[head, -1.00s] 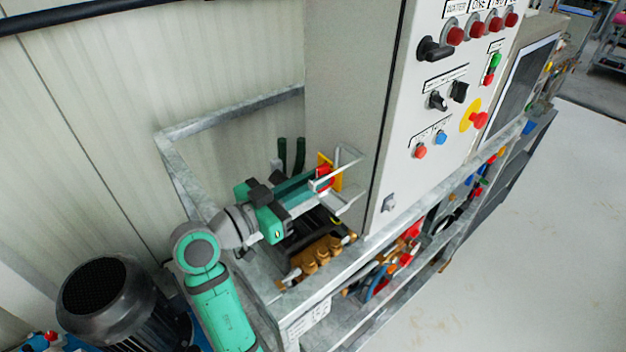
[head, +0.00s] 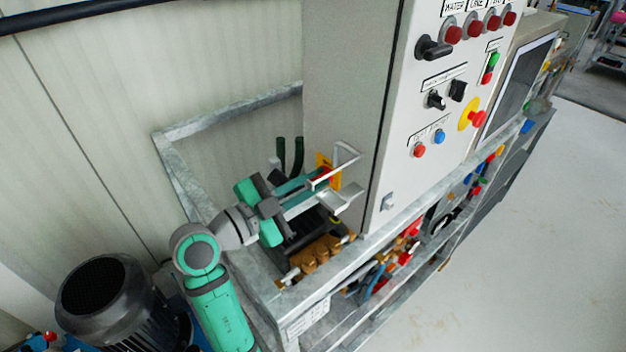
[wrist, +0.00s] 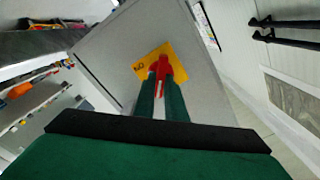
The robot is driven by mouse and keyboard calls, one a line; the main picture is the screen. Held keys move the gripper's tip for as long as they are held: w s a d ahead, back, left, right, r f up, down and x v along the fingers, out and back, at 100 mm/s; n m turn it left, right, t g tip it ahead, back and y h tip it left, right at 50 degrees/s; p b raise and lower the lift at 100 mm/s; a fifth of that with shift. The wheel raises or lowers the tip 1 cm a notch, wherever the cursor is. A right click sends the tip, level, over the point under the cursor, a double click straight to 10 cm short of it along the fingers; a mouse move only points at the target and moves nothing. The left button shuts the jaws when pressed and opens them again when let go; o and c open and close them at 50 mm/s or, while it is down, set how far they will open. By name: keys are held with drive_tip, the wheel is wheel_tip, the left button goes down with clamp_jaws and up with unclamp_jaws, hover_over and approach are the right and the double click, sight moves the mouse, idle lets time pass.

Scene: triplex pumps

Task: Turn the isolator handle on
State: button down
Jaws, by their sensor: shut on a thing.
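The isolator is a red handle (wrist: 160,72) on a yellow plate (wrist: 145,68), mounted on the side of the grey cabinet. In the wrist view the handle lies between the far ends of my two green fingers. In the head view the yellow plate (head: 324,162) shows only in part behind my gripper (head: 335,174).
The grey cabinet (head: 345,90) carries a front panel (head: 450,130) with several lamps, knobs and a red emergency button (head: 476,118). A galvanised frame rail (head: 230,112) runs around my arm. Brass pump parts (head: 318,252) sit just below the gripper. A dark motor (head: 105,290) stands at lower left.

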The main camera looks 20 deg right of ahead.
drive_tip(key=shift+f+m, duration=0.2)
drive_tip(key=shift+m, duration=4.7)
drive_tip(key=c, duration=1.8)
unclamp_jaws()
drive_tip(key=shift+d, duration=0.1)
drive_tip(key=shift+s, duration=0.1)
drive_tip(key=v, duration=1)
drive_tip(key=shift+a, duration=0.4)
